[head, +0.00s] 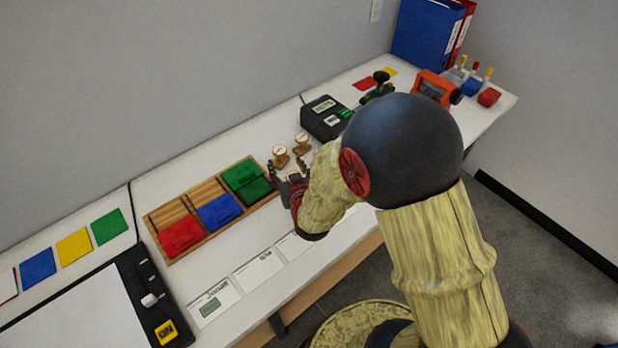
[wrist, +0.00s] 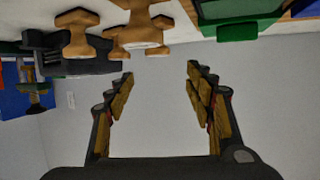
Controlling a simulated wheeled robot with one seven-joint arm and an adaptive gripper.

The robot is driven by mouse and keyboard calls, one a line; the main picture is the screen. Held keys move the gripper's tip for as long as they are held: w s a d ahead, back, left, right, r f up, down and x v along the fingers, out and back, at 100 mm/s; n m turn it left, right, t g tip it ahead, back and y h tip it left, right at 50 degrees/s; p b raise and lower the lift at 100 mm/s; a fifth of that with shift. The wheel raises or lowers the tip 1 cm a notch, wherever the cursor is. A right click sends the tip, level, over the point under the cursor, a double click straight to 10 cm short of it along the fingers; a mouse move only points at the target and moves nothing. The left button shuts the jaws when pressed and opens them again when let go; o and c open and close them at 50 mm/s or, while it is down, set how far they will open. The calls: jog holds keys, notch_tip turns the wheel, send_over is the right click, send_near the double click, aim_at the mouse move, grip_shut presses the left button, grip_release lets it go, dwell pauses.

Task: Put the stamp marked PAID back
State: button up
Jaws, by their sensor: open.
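Two wooden stamps with pale round tops, a left one (head: 280,156) and a right one (head: 302,144), stand at the back of the desk beside the tray, in the head view. Their markings are too small to read, so I cannot tell which is PAID. My gripper (head: 288,177) is just in front of them, partly hidden by my arm. In the wrist view my gripper (wrist: 158,80) is open, with nothing between its fingers. Wooden stamps (wrist: 76,36) (wrist: 139,36) show beyond the fingertips, at the top, apart from them; part of another wooden piece shows behind.
A black device (head: 323,117) stands behind right. Labelled cards (head: 213,302) lie along the front edge.

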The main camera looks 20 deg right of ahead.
jog(key=s+a+r+g+y, duration=0.15)
jog(key=s+r+g, duration=0.4)
jog(key=r, duration=0.75)
jog(key=s+d+r+g, duration=0.1)
jog(key=s+r, duration=0.2)
jog(key=s, duration=0.9)
jog(key=s+d+r+n+g, duration=0.1)
jog(key=s+r, duration=0.3)
jog(key=s, duration=0.8)
jog(key=shift+d+g, duration=0.45)
jog(key=shift+r+h, duration=0.1)
jog(key=shift+h, duration=0.15)
